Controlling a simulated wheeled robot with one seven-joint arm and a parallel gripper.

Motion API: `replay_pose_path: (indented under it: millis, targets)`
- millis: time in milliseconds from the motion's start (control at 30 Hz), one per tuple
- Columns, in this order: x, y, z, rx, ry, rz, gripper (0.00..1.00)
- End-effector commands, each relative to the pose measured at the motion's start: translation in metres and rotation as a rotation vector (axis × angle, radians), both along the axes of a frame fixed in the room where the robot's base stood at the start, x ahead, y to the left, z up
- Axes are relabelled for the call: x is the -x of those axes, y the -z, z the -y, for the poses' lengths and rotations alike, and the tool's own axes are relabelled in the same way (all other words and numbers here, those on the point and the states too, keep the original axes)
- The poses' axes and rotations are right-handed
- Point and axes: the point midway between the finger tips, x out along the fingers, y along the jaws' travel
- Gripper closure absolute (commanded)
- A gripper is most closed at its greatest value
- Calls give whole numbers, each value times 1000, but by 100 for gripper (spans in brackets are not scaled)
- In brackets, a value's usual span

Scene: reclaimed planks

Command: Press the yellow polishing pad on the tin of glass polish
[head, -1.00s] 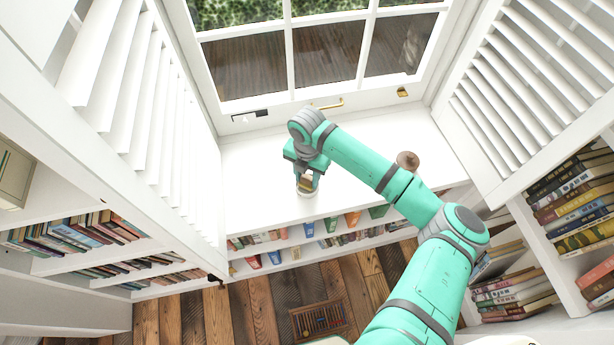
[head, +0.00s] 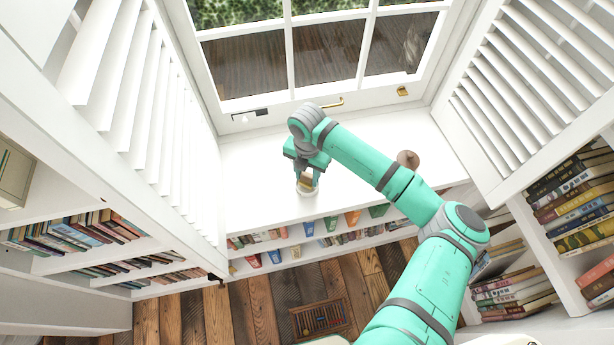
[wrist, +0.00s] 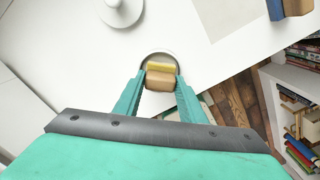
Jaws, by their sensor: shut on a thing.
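My gripper (head: 307,179) is shut on the yellow polishing pad (wrist: 160,67), gripping its tan wooden back block (wrist: 160,80). The pad's yellow face shows as a strip beyond the wood in the wrist view. The tin of glass polish (wrist: 149,57) shows as a round rim around the pad's far side. In the head view the tin (head: 306,192) is a small pale round thing on the white sill, right under the pad. The fingers and block hide most of it. I cannot tell whether the pad touches the polish.
The white window sill (head: 255,180) is mostly clear. A brown round-topped thing (head: 408,159) stands to the right on it. Book shelves (head: 330,240) lie below the sill's front edge. Louvred shutters (head: 165,120) flank both sides, and the window (head: 320,55) is behind.

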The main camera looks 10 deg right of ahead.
Motion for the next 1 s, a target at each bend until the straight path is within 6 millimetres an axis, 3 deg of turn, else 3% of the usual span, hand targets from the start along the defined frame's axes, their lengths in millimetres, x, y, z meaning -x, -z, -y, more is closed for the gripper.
replay_pose_path:
  millis: [700, 1000]
  targets:
    - [0, -49, -1, -1, -1, 1, 81]
    - [0, -60, -1, -1, -1, 1, 81]
